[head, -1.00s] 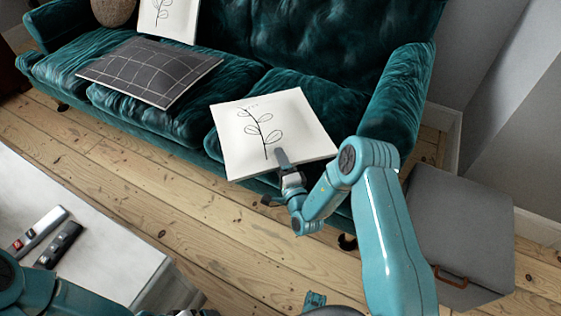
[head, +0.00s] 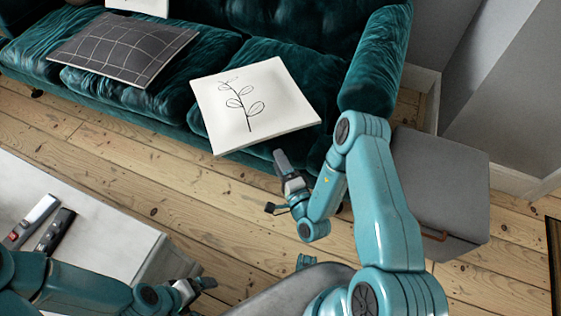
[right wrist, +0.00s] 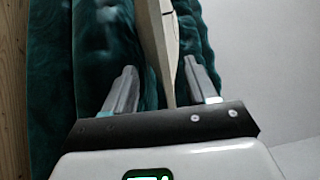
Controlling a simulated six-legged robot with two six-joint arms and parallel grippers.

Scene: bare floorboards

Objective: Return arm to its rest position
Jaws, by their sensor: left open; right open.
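My right arm (head: 377,205) reaches out from the lower right toward the sofa. Its right gripper (head: 276,184) is open, just in front of the white cushion with a leaf drawing (head: 253,106), which lies on the sofa seat. In the right wrist view, the cushion's thin edge (right wrist: 160,45) shows beyond and between the spread fingers of the right gripper (right wrist: 161,68), and I see no hold on it. My left arm (head: 85,296) comes in at the lower left, and its left gripper (head: 203,286) is open and empty near the white table's corner.
The teal sofa (head: 375,60) spans the back, with a dark grid-patterned cushion (head: 122,48) on it. A white table (head: 105,220) with two small remotes is at left. A grey box (head: 440,185) stands right of my right arm. Bare floorboards (head: 180,190) lie between table and sofa.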

